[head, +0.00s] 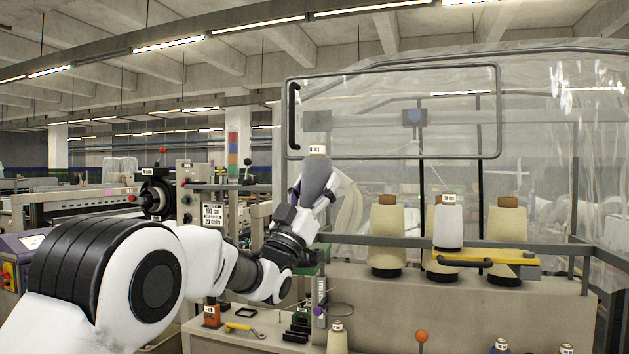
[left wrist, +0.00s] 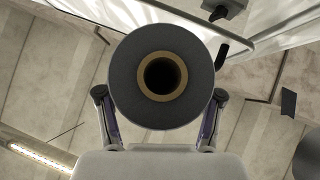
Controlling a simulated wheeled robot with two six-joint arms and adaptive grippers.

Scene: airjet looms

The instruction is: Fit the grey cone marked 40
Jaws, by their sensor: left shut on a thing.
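A grey cone (head: 317,178) is held up in my left gripper (head: 318,196), whose fingers are shut on its sides. A small white tag shows at its top, too small to read. In the left wrist view the grey cone (left wrist: 122,80) is seen end-on, with a brown tube ring around a dark bore, between the two fingers (left wrist: 160,122). In the head view the cone stands roughly upright, in front of the clear curtain and left of the standing cones. My right gripper is out of view.
A framed clear panel (head: 400,158) is above. Small tools lie on the lower bench (head: 225,342).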

